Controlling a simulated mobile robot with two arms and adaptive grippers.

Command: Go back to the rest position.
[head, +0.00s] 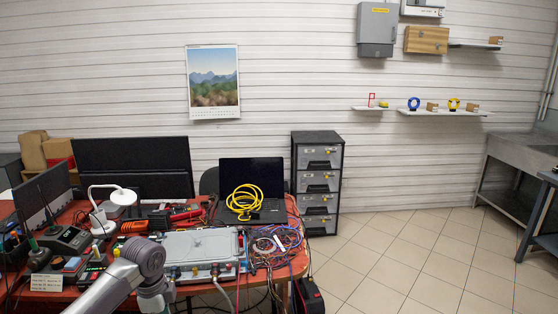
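One of my arms comes in from the lower left and bends over the front edge of the red table (60,298); its gripper is outside the frame. My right arm and gripper do not show. A flat grey case (203,245) lies on the table just beyond my arm. Hoses with red and blue fittings hang at its front edge, and my arm comes close to its left front corner in the picture. I cannot tell whether they touch.
A laptop (251,178) with a coiled yellow cable (245,200), a tangle of wires (275,245), a white lamp (122,197) and monitors crowd the table. A drawer cabinet (318,180) stands behind it. The tiled floor (400,255) at right is clear.

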